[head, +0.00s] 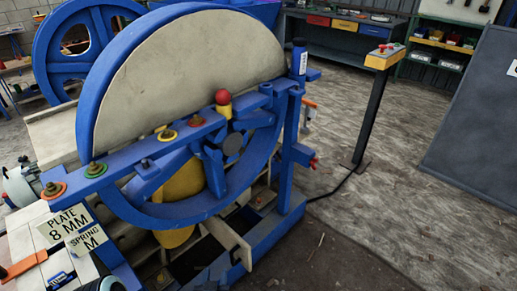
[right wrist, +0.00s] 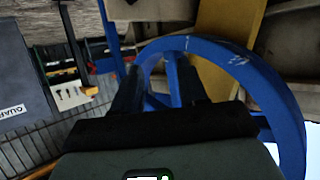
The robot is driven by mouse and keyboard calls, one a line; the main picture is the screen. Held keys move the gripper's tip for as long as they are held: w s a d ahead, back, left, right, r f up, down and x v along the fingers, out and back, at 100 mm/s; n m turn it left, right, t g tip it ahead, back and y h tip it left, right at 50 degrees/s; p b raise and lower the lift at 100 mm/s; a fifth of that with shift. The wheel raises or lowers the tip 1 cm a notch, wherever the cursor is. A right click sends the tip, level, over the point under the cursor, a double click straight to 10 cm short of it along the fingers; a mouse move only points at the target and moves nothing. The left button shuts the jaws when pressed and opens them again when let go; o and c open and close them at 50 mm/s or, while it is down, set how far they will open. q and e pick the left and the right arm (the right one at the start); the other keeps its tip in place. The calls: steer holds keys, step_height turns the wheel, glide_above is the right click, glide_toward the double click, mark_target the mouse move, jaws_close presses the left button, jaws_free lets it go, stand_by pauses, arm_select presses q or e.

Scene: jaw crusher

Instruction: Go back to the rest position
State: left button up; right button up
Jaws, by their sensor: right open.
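My right gripper (right wrist: 157,66) shows in the right wrist view as two dark fingers standing apart, with nothing seen between them. Behind the fingers is a blue spoked wheel (right wrist: 285,95) of the jaw crusher. In the head view the jaw crusher (head: 190,85) fills the left and middle, with a blue rim and a pale grey disc face. I cannot make out either gripper clearly in the head view. My left gripper is not in view.
A pedestal with a yellow control box (head: 384,58) stands right of the crusher, and a dark panel (head: 475,120) stands at the far right. A workbench (head: 345,35) is at the back. Two label cards (head: 68,222) are at lower left. The floor (head: 390,200) at right is mostly clear.

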steer(key=s+d+f+m+g, duration=0.1)
steer(key=s+d+f+g, duration=0.35)
steer(key=d+f, duration=0.55)
steer(key=s+d+f+m+g, duration=0.1)
steer(key=s+d+f+g, duration=0.4)
steer(key=d+f, duration=0.5)
steer(key=s+d+f+m+g+y, duration=0.1)
steer(key=s+d+g+y, duration=0.15)
steer(key=s, duration=0.65)
steer(key=s+d+f+m+g+y, duration=0.1)
steer(key=s+d+f+g, duration=0.15)
steer(key=s, duration=0.65)
arm_select(q)
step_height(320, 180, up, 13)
steer(key=p, duration=1.3)
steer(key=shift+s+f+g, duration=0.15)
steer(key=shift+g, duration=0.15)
arm_select(e)
step_height(320, 180, up, 13)
steer(key=w, duration=0.1)
steer(key=shift+r, duration=0.2)
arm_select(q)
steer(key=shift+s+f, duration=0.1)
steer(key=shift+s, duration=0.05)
arm_select(e)
steer(key=shift+s+f, duration=0.1)
steer(key=shift+s, duration=0.05)
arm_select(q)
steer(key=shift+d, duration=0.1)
